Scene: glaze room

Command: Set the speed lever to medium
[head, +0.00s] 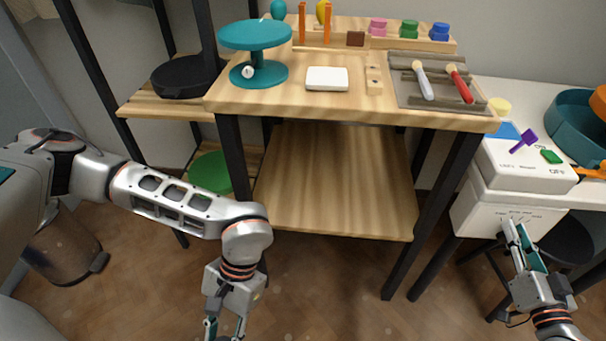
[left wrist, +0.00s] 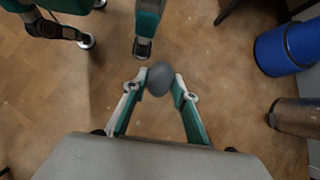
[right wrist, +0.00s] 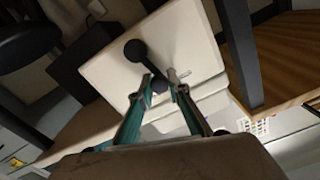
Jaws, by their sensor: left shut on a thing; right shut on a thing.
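The white machine (head: 500,210) stands at the right in the head view, with small lettering on its front face that is too small to read. In the right wrist view a black lever (right wrist: 146,68) with a round end stands against its pale face. My right gripper (head: 512,222) is at that front face. In the right wrist view its fingertips (right wrist: 166,83) are around the lever's lower round end, shut on it. My left gripper (left wrist: 160,82) is shut on a dark grey rounded object (left wrist: 159,77) above the floor, and shows only partly at the bottom of the head view.
A purple piece (head: 524,141) and a green piece (head: 551,157) sit on the machine's top. The wooden table (head: 330,107) carries a teal stand (head: 257,75), a white block and tools. Teal bowls (head: 577,125) stand at the right. Open floor lies between my arms.

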